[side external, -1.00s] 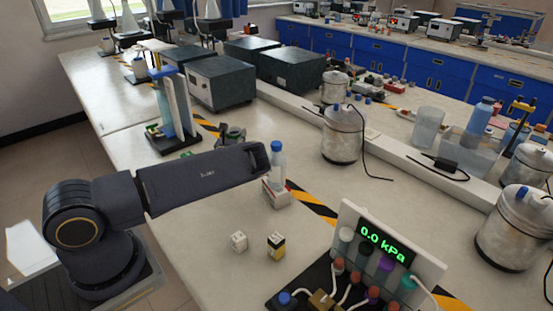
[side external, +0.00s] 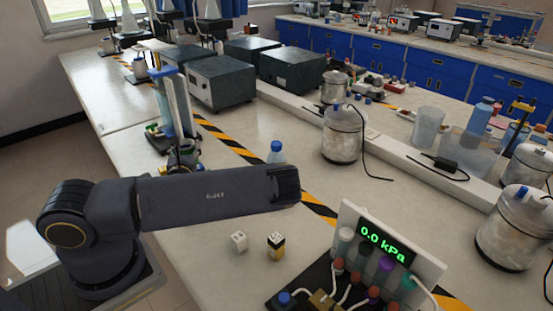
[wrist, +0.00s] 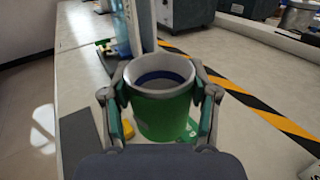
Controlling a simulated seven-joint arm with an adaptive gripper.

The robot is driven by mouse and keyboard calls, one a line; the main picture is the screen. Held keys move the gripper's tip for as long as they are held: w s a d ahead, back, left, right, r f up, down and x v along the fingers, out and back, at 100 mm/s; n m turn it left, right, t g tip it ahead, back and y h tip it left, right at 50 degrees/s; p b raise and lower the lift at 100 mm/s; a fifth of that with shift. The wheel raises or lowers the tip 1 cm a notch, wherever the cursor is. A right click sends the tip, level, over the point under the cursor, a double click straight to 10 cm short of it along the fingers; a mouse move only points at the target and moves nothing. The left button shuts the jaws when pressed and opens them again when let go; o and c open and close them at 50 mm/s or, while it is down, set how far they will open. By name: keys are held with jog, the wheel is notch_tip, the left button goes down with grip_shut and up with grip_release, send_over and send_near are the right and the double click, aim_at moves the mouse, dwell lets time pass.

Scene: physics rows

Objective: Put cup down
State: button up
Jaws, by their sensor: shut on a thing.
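The green cup (wrist: 165,112) with a pale rim and a dark blue ring inside is in the middle of the wrist view. It looks upright. My gripper (wrist: 161,95) is shut on it, one finger on each side. The cup's underside is hidden, so I cannot tell whether it touches the table. In the side external view my arm hides most of this area, and the cup cannot be made out clearly there.
A stand with a blue column (side external: 170,105) rises beyond the cup. A blue-capped bottle (side external: 277,152) is partly behind my arm. Two small blocks (side external: 239,241) (side external: 276,245) and a pressure display (side external: 383,245) stand nearer. Yellow-black tape (side external: 230,145) crosses the table; bare tabletop lies beside it.

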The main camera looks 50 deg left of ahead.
jog(key=shift+n+g+y, duration=0.3)
jog(key=shift+g, duration=0.1)
jog(key=s+d+f, duration=0.1)
jog(key=f, duration=0.2)
jog(key=s+d+f, duration=0.1)
jog(key=f, duration=0.3)
jog(key=s+d+f, duration=0.1)
jog(key=s+f, duration=0.1)
jog(key=f, duration=0.1)
jog(key=shift+f, duration=0.2)
jog(key=shift+f, duration=0.15)
jog(key=o, duration=1.1)
jog(key=shift+o, duration=0.2)
jog(key=v, duration=1.2)
jog(key=shift+a, duration=0.1)
